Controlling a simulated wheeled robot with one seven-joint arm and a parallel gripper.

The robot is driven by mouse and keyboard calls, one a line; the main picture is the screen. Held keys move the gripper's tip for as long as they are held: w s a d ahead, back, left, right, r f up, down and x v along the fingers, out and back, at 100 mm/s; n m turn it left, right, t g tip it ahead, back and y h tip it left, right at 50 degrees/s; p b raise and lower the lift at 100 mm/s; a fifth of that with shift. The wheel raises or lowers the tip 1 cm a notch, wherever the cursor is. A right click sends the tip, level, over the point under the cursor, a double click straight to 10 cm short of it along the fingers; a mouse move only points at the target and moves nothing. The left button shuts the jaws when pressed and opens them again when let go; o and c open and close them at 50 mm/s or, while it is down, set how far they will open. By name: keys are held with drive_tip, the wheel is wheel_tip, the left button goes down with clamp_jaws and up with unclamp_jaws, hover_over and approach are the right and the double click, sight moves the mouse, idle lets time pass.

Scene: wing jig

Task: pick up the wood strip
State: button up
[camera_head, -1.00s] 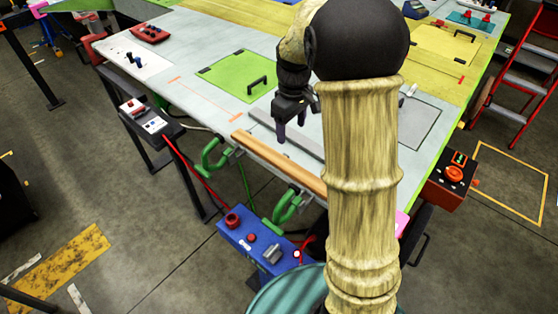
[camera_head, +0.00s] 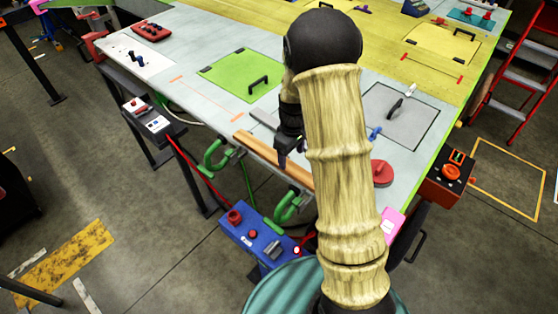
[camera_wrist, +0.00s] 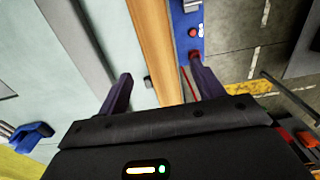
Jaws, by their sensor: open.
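The wood strip (camera_head: 257,149) is a long orange-brown bar lying along the near edge of the table. In the wrist view the strip (camera_wrist: 153,40) runs down from the top between my two fingers. My gripper (camera_head: 283,160) is at the strip in the head view, partly hidden by my arm. In the wrist view my gripper (camera_wrist: 164,78) is open, with one dark purple finger on each side of the strip and nothing held. I cannot tell how high the fingertips are above it.
A grey bar (camera_wrist: 76,35) lies parallel to the strip, farther in on the table. Green clamps (camera_head: 216,157) hang at the near edge. A blue control box (camera_head: 250,238) stands below the edge. A red disc-like object (camera_head: 382,173) lies right of my arm.

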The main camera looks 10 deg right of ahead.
sight(289, 165)
drive_tip(key=shift+w+a+f+p, duration=0.1)
drive_tip(key=shift+f+p, duration=0.35)
drive_tip(key=shift+p, duration=0.05)
drive_tip(key=shift+w+a+f+p, duration=0.1)
drive_tip(key=shift+f+p, duration=0.3)
drive_tip(key=shift+p, duration=0.1)
drive_tip(key=shift+w+f+p, duration=0.15)
drive_tip(key=shift+f+p, duration=0.55)
drive_tip(key=shift+f, duration=1.05)
drive_tip(key=c, duration=1.2)
